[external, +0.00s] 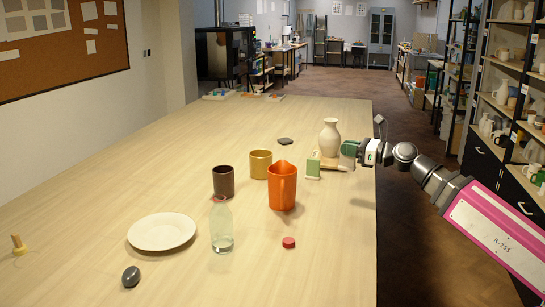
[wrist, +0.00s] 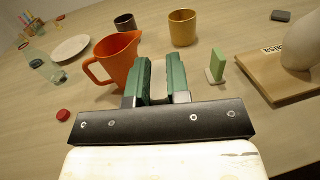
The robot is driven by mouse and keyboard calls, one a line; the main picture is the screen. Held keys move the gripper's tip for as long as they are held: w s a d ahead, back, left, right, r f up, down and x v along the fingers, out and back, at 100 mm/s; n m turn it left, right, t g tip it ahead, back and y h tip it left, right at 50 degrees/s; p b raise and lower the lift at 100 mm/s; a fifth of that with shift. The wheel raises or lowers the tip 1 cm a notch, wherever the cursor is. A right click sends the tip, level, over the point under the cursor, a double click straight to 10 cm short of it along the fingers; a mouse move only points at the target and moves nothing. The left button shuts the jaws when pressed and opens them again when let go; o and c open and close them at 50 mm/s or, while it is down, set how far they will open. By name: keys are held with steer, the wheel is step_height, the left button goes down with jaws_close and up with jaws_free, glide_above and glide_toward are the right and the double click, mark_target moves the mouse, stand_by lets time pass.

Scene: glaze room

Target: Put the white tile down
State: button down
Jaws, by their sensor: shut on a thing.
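My gripper (wrist: 158,84) shows in the wrist view with its two green fingers shut on a small pale piece, the white tile (wrist: 158,80). Only part of the tile shows between the fingers. In the external view my gripper (external: 348,150) is at the right side of the table, beside the cream vase, and I cannot make out the tile there. Whether the tile touches the table cannot be told.
A cream vase (external: 329,138) stands on a wooden board (wrist: 290,84). A green block (wrist: 217,65) stands near the board. An orange jug (external: 282,188), ochre cup (external: 260,164), dark cup (external: 223,181), glass bottle (external: 221,225) and plate (external: 162,232) share the table.

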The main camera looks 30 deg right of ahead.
mark_target(344, 166)
steer(key=shift+r, duration=0.6)
step_height(344, 166, up, 4)
steer(key=shift+w+f, duration=0.1)
steer(key=s+a+n+g+y, duration=0.2)
steer(key=a, duration=1.2)
steer(key=s+a+n+g+y, duration=0.1)
steer(key=s+a+g+y, duration=0.1)
steer(key=a, duration=1.3)
steer(key=s+a+n+g+y, duration=0.1)
steer(key=s+a+n+g, duration=0.1)
steer(key=s+a, duration=0.95)
steer(key=s+a+n+g+y, duration=0.2)
steer(key=s+a, duration=0.4)
steer(key=a, duration=1)
steer(key=shift+w+d+f, duration=0.1)
steer(key=shift+w+f, duration=1.8)
steer(key=shift+f, duration=0.75)
steer(key=shift+w+d+f, duration=0.15)
steer(key=shift+w+f, duration=1.8)
steer(key=shift+f, duration=0.65)
steer(key=shift+w+d+f, duration=0.1)
steer(key=shift+w+f, duration=1.8)
steer(key=shift+f, duration=0.75)
